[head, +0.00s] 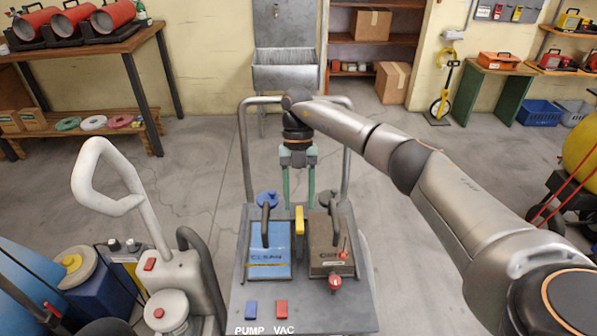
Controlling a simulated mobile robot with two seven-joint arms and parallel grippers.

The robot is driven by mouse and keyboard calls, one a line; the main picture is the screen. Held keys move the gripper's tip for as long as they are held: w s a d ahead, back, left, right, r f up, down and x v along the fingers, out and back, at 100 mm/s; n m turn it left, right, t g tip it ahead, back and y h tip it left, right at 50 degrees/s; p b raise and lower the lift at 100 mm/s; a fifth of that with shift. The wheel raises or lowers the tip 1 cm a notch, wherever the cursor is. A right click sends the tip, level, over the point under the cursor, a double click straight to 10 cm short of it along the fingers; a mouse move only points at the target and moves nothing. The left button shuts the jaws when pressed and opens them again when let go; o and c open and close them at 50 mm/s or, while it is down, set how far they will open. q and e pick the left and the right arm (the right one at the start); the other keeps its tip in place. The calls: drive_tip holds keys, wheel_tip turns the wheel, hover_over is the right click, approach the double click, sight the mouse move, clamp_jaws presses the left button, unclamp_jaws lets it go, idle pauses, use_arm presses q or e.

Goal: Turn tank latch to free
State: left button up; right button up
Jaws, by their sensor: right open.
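A grey cart (330,323) stands in the middle with a blue tank (268,257) on the left and a brown tank (330,250) on the right. Each has a dark handle on top. A yellow upright piece (299,222) stands between the two tanks; it looks like the tank latch, but I cannot tell its position for certain. My right gripper (298,202) points down above the cart's far edge, its green fingers apart and empty. The yellow piece shows below and between the fingertips; I cannot tell whether they touch it. My left gripper is not in view.
A blue switch (251,310) and a red switch (281,309) sit at the near edge by the PUMP and VAC labels. The cart's push bar (246,150) rises around my right wrist. A white-handled machine (165,272) stands close on the left.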

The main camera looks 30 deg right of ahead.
drive_tip(key=v, duration=1)
drive_tip(key=shift+w+r, duration=0.1)
idle(0.3)
